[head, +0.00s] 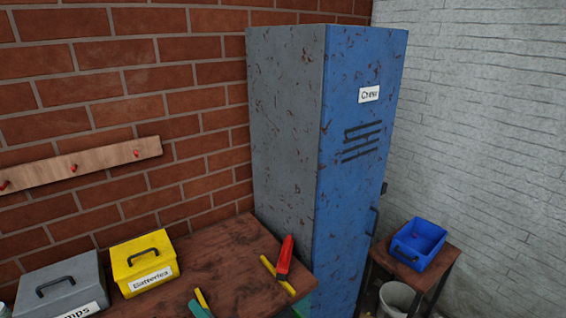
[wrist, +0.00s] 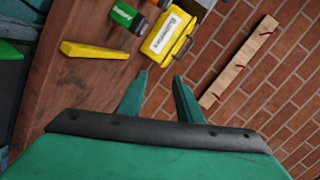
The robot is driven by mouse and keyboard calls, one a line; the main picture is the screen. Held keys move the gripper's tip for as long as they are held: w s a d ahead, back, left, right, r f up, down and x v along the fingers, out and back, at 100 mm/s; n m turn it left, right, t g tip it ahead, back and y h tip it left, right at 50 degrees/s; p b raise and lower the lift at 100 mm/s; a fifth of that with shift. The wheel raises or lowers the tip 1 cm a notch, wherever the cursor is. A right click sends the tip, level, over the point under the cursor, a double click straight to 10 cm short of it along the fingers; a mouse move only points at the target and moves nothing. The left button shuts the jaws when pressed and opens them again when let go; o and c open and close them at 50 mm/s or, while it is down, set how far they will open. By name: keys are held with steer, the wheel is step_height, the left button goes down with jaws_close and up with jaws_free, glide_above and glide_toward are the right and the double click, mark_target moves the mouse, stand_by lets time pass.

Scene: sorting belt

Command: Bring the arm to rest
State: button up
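My gripper (wrist: 160,78) shows in the wrist view with two teal fingers spread apart. Nothing is between them. It points over the brown wooden bench (wrist: 75,90), which also shows in the head view (head: 235,255), toward the brick wall. I cannot make out the gripper clearly in the head view; teal parts show at its bottom edge, but I cannot tell whether they are mine.
A yellow Batteries box (head: 132,262) and a grey box (head: 60,292) stand on the bench. A red object (head: 286,258) lies by the blue Crew locker (head: 360,190). A blue bin (head: 418,244) sits on a small table; a wooden peg rail (head: 100,160) hangs left.

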steer(key=s+d+f+m+t+h, duration=0.15)
steer(key=s+d+f+h, duration=0.35)
steer(key=s, duration=0.5)
steer(key=s+d+f+m+t+h, duration=0.1)
steer(key=s+d+f+t+h, duration=0.2)
steer(key=s+d+f, duration=0.45)
steer(key=s+d+r+n, duration=0.2)
steer(key=s+d, duration=0.1)
steer(key=s, duration=0.3)
steer(key=s+d+r+n+h, duration=0.1)
steer(key=s+d+r+n, duration=0.1)
steer(key=s, duration=0.5)
steer(key=s+d+r+n+h, duration=0.1)
steer(key=s+d+r+n, duration=0.1)
steer(key=s, duration=0.5)
steer(key=shift+s+d+r+n, duration=0.25)
steer(key=shift+d+n, duration=0.2)
steer(key=shift+d, duration=0.55)
